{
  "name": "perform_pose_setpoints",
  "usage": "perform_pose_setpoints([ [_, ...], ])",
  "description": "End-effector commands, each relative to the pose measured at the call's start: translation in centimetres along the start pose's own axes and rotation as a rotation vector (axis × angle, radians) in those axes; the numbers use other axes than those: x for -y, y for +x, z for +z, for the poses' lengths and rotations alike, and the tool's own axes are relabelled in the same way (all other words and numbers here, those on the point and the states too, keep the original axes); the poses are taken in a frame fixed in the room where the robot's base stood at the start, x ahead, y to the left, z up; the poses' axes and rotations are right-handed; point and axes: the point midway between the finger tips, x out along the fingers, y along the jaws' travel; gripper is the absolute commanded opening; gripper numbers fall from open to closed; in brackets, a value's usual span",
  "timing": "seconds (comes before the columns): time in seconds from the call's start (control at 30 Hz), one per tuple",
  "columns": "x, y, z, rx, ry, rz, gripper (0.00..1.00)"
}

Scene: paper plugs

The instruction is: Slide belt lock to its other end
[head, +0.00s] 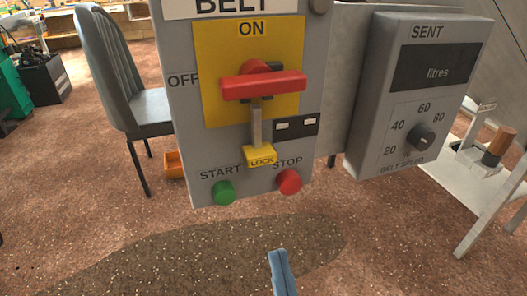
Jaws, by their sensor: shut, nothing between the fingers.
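The belt lock is a yellow tab (261,156) marked LOCK at the lower end of a short grey vertical bar (256,126), in the head view. The bar's upper end is close under the handle. My gripper (278,254) shows as blue fingers at the bottom edge, below the panel. It is shut, empty and apart from the lock.
A green START button (223,192) and a red STOP button (288,181) sit just below the lock. A grey SENT box (368,100) with a dial (424,137) stands to the right. A grey chair (105,60) is at left. The floor in front is open.

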Motion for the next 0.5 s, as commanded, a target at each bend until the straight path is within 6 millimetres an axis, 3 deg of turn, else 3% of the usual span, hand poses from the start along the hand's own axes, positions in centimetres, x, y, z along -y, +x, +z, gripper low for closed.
perform_pose_setpoints([
  [0.1,-0.4,-0.8,0.1,-0.006,-0.059,0.015,0.0],
  [0.23,-0.6,0.2,0.1,-0.004,-0.07,0.02,0.0],
  [0.5,-0.7,5.7,0.2,0.0,-0.066,0.02,0.0],
])
